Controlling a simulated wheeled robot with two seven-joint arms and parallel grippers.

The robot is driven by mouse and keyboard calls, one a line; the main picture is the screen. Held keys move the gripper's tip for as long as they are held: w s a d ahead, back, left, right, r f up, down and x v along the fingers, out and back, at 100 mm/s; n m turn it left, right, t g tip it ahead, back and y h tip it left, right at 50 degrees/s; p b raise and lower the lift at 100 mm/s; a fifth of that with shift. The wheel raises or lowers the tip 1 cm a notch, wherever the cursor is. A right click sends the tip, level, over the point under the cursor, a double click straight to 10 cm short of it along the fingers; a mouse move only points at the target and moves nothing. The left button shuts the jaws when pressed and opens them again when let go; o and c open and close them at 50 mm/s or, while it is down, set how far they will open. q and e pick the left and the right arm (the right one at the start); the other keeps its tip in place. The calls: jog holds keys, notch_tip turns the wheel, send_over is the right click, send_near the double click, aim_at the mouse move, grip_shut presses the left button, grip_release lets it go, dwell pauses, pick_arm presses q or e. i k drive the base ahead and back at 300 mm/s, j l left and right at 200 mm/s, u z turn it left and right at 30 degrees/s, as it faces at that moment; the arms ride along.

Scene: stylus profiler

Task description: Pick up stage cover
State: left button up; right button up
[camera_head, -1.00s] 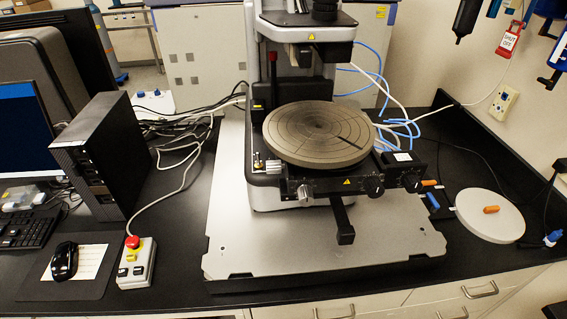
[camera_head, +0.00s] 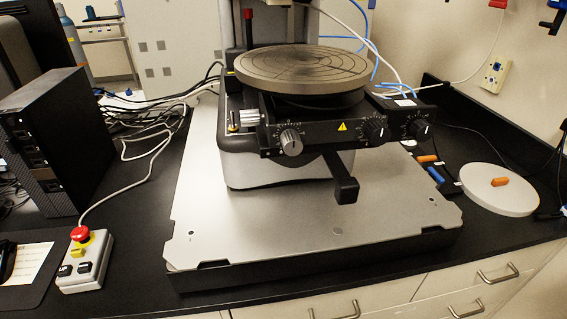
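A pale, flat round disc (camera_head: 478,192) with a small orange grip (camera_head: 500,181) on top lies on the black bench at the right; it looks like the stage cover. The round, grooved grey stage (camera_head: 290,72) of the profiler stands at the centre, with nothing on it. Neither of my grippers shows in the head view.
The profiler's light base plate (camera_head: 300,222) fills the middle of the bench. Orange and blue small items (camera_head: 436,175) lie between it and the disc. A control box with a red button (camera_head: 84,262) and a black computer tower (camera_head: 55,145) stand at left. Drawers (camera_head: 430,295) line the front.

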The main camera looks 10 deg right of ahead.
aim_at(498, 190)
jog(key=z, duration=1.7)
